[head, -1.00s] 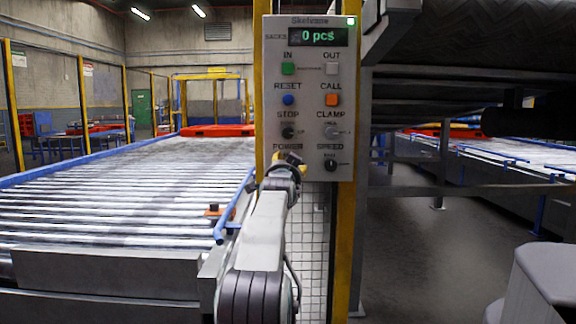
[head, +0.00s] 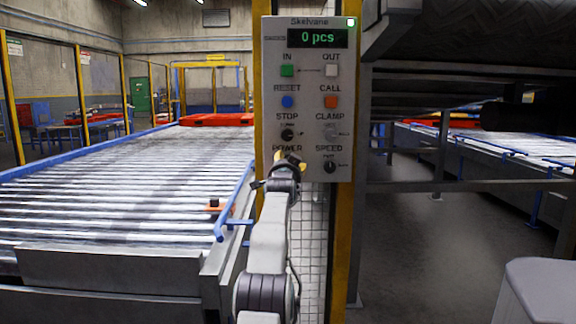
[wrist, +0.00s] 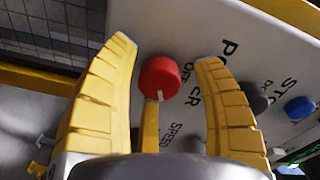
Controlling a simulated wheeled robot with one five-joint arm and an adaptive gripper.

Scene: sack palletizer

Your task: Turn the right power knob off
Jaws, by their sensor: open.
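A red power knob (wrist: 160,78) with a white pointer mark sits on the grey control panel (head: 310,105), beside the printed words POWER and OFF. Its pointer points down in the wrist view. My yellow gripper (wrist: 166,55) is open, with one finger on each side of the red knob. I cannot tell whether either finger touches it. In the head view my gripper (head: 288,162) is at the panel's lower left, under the POWER label, and hides the knob.
The panel also has a dark speed knob (head: 330,167), a stop knob (head: 287,134), a clamp knob (head: 330,133) and several buttons. A yellow post (head: 345,240) stands under the panel. A roller conveyor (head: 120,205) lies left.

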